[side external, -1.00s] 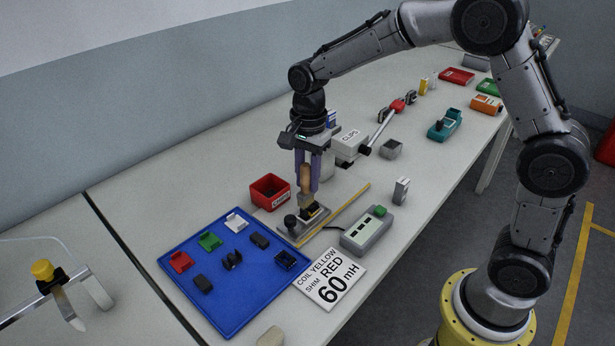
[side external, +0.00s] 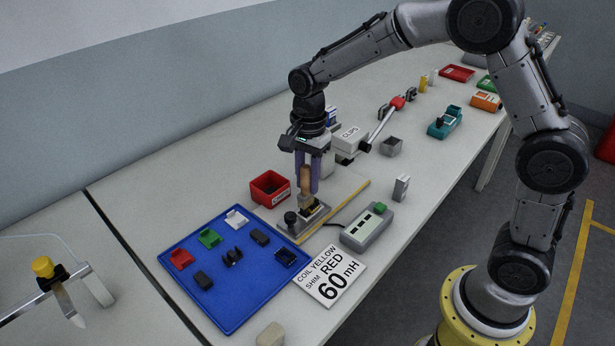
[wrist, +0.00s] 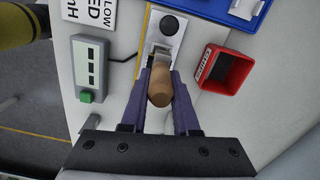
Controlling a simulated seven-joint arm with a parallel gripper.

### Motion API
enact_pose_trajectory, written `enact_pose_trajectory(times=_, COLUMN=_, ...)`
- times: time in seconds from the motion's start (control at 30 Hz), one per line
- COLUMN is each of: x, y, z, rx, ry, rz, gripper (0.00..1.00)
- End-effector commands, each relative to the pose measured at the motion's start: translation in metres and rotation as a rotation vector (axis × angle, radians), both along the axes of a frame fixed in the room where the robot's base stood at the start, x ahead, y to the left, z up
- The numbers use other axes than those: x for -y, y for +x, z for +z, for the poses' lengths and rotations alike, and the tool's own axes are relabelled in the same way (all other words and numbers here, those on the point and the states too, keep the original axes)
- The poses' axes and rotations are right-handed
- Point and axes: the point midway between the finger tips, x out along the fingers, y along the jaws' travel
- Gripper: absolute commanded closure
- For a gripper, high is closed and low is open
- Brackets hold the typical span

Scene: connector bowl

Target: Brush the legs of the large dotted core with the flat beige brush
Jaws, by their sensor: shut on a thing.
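My gripper (side external: 307,186) is shut on the tan wooden handle of the flat beige brush (side external: 305,178), which it holds upright, head down. The handle also shows between the fingers in the wrist view (wrist: 160,88). The brush head is over the metal fixture plate (side external: 292,233), at a small dark core with some yellow (side external: 315,211) seated there. Whether the bristles touch its legs cannot be told, and no dots can be made out. In the wrist view the handle and fingers hide most of the core.
A blue tray (side external: 222,312) with several small parts is left of the fixture. A red bin (side external: 270,188) stands behind it. A grey meter with a green button (side external: 367,228) is at right, beside a printed card (side external: 330,276). A white clips box (side external: 346,143) stands behind my gripper.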

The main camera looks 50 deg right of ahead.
Motion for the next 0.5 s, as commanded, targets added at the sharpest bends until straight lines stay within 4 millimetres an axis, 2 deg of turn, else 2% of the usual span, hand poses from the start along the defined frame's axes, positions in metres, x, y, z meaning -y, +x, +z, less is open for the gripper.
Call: enact_pose_trajectory(times=0.5, x=0.0086, y=0.0001, z=-0.0007, rx=0.000, ry=0.000, rz=-0.001, gripper=1.00)
